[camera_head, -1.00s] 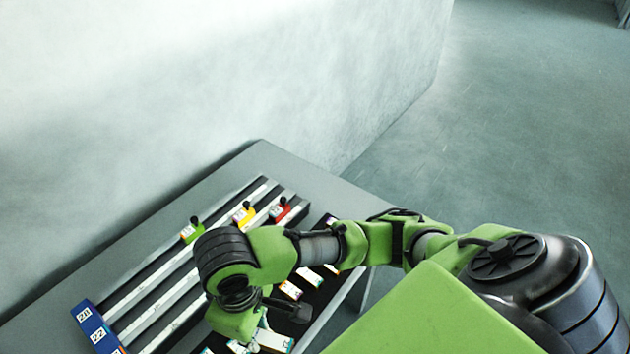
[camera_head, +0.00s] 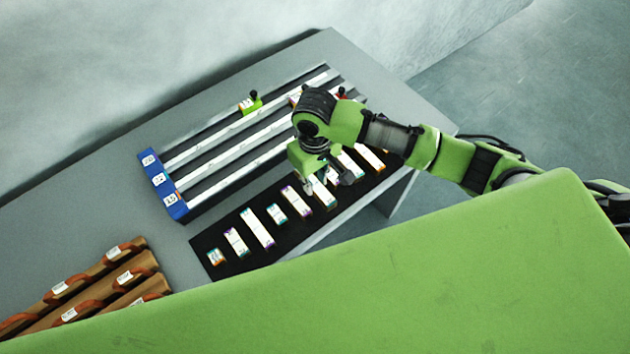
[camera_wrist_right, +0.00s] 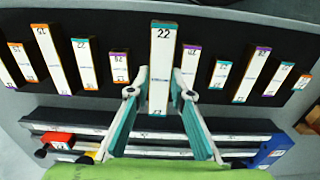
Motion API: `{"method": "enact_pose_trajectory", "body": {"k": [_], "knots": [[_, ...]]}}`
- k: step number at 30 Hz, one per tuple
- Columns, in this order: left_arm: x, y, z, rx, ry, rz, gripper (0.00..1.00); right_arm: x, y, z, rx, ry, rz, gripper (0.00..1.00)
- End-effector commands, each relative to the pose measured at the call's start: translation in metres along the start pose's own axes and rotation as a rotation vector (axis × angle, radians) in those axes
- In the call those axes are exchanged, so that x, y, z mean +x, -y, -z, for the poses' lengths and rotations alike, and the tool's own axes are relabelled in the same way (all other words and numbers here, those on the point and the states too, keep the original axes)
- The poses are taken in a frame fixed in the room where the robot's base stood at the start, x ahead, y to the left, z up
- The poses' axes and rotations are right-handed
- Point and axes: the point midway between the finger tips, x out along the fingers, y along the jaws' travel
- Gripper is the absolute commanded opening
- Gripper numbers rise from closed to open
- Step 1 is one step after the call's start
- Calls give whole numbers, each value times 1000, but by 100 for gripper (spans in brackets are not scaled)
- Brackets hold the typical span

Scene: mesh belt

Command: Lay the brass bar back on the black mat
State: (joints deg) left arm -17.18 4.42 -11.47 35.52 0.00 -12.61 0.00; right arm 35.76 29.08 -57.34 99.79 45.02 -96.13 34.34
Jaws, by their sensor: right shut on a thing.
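The black mat (camera_head: 250,263) lies along the front edge of the grey table, with a row of white-topped bars of different lengths on it. My right gripper (camera_head: 334,180) is over the mat, toward its right part. In the right wrist view, my right gripper (camera_wrist_right: 160,90) is shut on a long bar marked 22 (camera_wrist_right: 163,60), white on top with orange-brown edges, which I take for the brass bar. It looks larger than its neighbours and lies across the mat's edge in that view; I cannot tell whether it touches the mat. My left gripper is out of view.
A rack of parallel rails (camera_head: 228,155) with a blue numbered end block (camera_head: 163,188) lies behind the mat. A green slider (camera_head: 250,104) sits on one rail. Brown pieces with labels (camera_head: 95,285) are at the lower left. Neighbouring bars (camera_wrist_right: 190,62) stand close beside the held one.

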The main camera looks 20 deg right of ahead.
Motion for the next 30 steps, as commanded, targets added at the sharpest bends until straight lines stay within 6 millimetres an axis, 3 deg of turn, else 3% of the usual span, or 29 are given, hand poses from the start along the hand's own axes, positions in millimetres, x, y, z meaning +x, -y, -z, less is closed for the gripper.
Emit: {"method": "enact_pose_trajectory", "body": {"k": [8,16,28,29,30], "knots": [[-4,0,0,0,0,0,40,16,-8,13,-1,-2,1,0],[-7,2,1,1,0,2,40,48,-10,15,-2,-2,0,0],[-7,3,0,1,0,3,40,53,-10,15,-1,-2,1,0],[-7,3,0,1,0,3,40,54,-10,14,-1,-1,0,25],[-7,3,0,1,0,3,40,54,-10,14,-1,-1,0,36]]}}
